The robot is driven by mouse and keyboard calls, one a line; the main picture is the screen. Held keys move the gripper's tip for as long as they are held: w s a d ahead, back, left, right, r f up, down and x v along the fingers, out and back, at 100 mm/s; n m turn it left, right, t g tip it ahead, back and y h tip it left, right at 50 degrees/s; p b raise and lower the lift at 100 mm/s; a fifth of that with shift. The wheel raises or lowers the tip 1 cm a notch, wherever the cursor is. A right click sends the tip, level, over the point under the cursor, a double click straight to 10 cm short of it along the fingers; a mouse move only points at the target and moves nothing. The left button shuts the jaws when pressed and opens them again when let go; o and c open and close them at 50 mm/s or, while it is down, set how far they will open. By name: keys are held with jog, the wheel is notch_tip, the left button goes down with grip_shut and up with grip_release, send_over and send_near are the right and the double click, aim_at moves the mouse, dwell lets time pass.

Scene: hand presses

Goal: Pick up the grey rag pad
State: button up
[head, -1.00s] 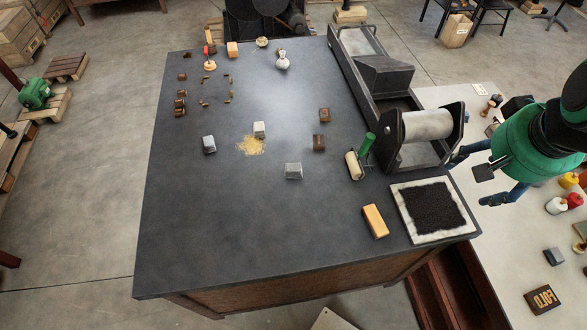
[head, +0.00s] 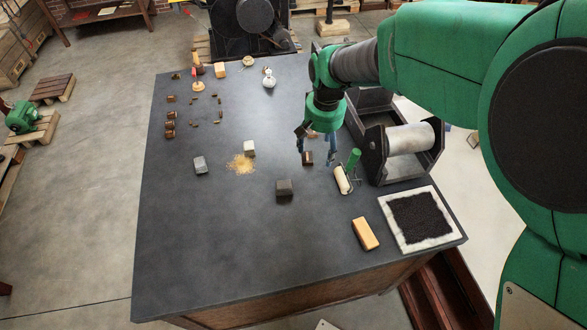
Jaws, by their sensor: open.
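Three small greyish blocks lie on the dark table top (head: 215,255): a mid-grey one (head: 200,165) at left, a paler one (head: 249,148) by a patch of yellow crumbs, and a darker grey one (head: 284,187) nearer the front. Which of them is the grey rag pad I cannot tell for certain. My gripper (head: 316,155) points down over the table, right of and behind the darker block. Its two blue fingers are apart, on either side of a small brown block (head: 307,158) as seen from here. I see nothing held.
A white roller with a green handle (head: 342,179) lies close right of my gripper. An orange-tan block (head: 365,233) and an inked slab (head: 420,219) lie front right. The table's left front is clear.

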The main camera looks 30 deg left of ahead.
jog(key=n, duration=0.1)
send_over(284, 185)
notch_tip(284, 185, down, 9)
jog(key=shift+g+h+p, duration=0.3)
jog(key=shift+p, duration=0.15)
jog(key=shift+f, duration=0.15)
jog(key=shift+f, duration=4.2)
jog(key=shift+f, duration=2.6)
jog(key=c, duration=1.3)
